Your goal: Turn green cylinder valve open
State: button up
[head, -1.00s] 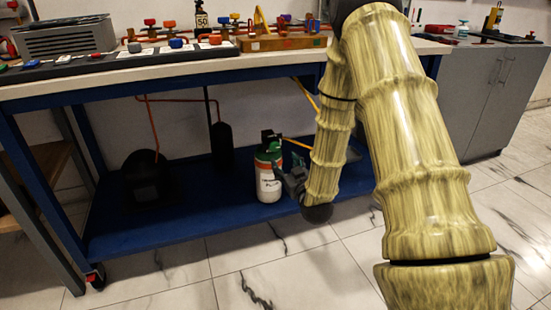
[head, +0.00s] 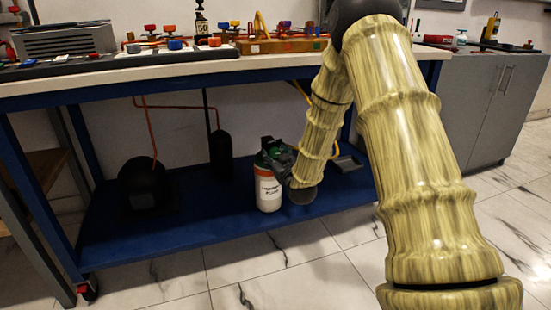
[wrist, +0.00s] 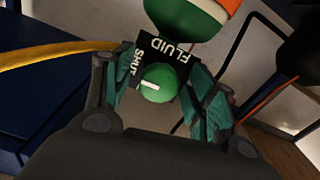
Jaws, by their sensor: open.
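The gas cylinder (head: 268,192) stands upright on the blue lower shelf in the head view, with a white labelled body, an orange band and a green top. Its green round valve knob (wrist: 158,83) has a white mark and sits before a black plate (wrist: 160,58) reading FLUID and SHUT. My gripper (wrist: 160,76) is open, with one teal finger on each side of the knob; I cannot tell whether either touches it. In the head view, my gripper (head: 278,158) is at the cylinder's top and partly hides it.
A yellow hose (wrist: 55,52) runs left of the knob in the wrist view. A black box-like object (head: 143,183) stands on the shelf (head: 215,222) to the left. The bench top (head: 150,72) with several valves is overhead. The floor in front is clear.

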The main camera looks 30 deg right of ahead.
jog(key=shift+w, duration=0.1)
jog(key=c, duration=1)
jog(key=shift+c, duration=0.2)
jog(key=shift+r+p, duration=0.15)
jog(key=shift+p, duration=0.35)
jog(key=n+p, duration=0.3)
jog(key=shift+r, duration=0.1)
jog(key=n+p, duration=0.5)
jog(key=shift+n, duration=0.3)
jog(key=n+p, duration=0.3)
jog(key=n, duration=0.1)
jog(key=n+p, duration=0.1)
jog(key=n, duration=0.4)
jog(key=shift+p, duration=0.35)
jog(key=shift+d, duration=0.1)
